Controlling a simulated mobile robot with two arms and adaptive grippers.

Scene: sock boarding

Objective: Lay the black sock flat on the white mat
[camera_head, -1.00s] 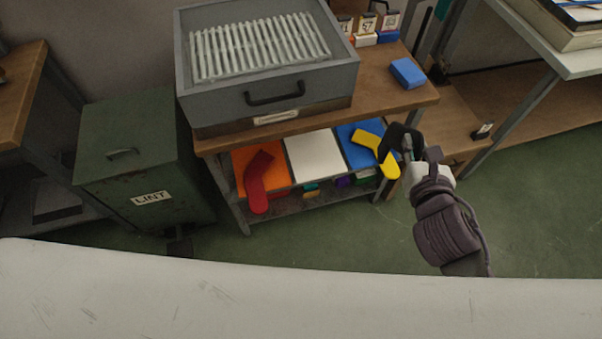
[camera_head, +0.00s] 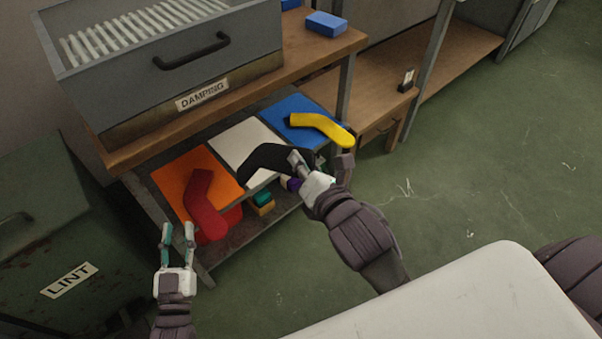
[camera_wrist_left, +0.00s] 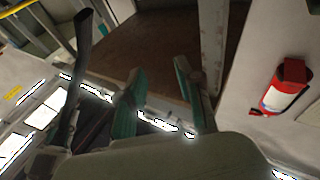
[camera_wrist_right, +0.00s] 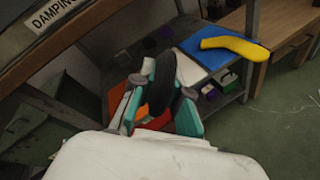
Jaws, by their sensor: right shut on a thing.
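The black sock (camera_head: 267,160) is in the head view, over the white mat (camera_head: 228,142) on the shelf under the table top. I cannot tell whether it touches the mat. My right gripper (camera_head: 298,160) is shut on the sock's right end. In the right wrist view the black sock (camera_wrist_right: 161,85) stands between the gripper's fingers (camera_wrist_right: 160,100). My left gripper (camera_head: 178,237) is open and empty, in front of the shelf at the lower left. Its fingers also show apart in the left wrist view (camera_wrist_left: 165,95).
A red sock (camera_head: 204,205) lies on an orange mat (camera_head: 172,180) and hangs over the shelf edge. A yellow sock (camera_head: 322,127) lies on a blue mat (camera_head: 290,106). The damping box (camera_head: 180,70) stands on the table top above. A green lint bin (camera_head: 60,240) is at left.

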